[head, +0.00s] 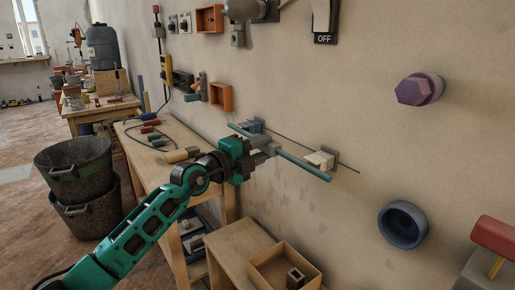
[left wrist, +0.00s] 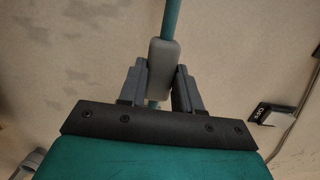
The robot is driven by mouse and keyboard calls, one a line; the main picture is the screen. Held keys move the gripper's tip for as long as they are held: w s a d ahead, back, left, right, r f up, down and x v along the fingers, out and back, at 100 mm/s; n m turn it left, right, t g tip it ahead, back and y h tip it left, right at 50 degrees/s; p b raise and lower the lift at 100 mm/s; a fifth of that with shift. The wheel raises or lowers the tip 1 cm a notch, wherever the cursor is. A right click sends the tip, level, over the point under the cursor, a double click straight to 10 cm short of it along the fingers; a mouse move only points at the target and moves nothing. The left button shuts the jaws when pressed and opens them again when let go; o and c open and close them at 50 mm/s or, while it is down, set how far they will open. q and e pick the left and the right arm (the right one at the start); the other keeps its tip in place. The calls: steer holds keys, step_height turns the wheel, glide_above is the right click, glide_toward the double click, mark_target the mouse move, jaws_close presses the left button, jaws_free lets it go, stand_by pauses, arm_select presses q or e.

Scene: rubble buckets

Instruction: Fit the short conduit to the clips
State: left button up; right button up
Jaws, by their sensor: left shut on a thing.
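The short conduit (head: 303,166) is a thin teal rod, slanting down to the right in front of the wall. My left gripper (head: 270,149) is shut on the grey sleeve at its middle. In the left wrist view, the fingers (left wrist: 160,85) flank the grey sleeve (left wrist: 161,65), and the teal rod (left wrist: 171,18) runs upward from it. A cream clip (head: 321,159) on the wall shows just above the rod's right part. A blue-grey clip (head: 252,126) sits near its left part. The rod appears in front of both clips; I cannot tell whether it touches them. My right gripper is not in view.
A dark line (head: 345,167) runs along the wall past the clips. A wooden bench (head: 155,140) with tools stands left, and an open wooden box (head: 285,267) sits below. A blue ring (head: 403,225) and purple knob (head: 420,89) stick out at right. Dark buckets (head: 80,185) stand at left.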

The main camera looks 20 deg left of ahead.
arm_select(q)
steer(key=shift+w+d, duration=0.4)
steer(key=shift+w, duration=0.05)
steer(key=o, duration=1.1)
steer(key=shift+o, duration=0.2)
steer(key=shift+s+a+p, duration=0.4)
steer(key=shift+s+p, duration=0.05)
steer(key=shift+s, duration=0.1)
steer(key=p+v, duration=0.2)
steer(key=v, duration=0.9)
steer(key=shift+s, duration=0.3)
steer(key=shift+a, duration=0.1)
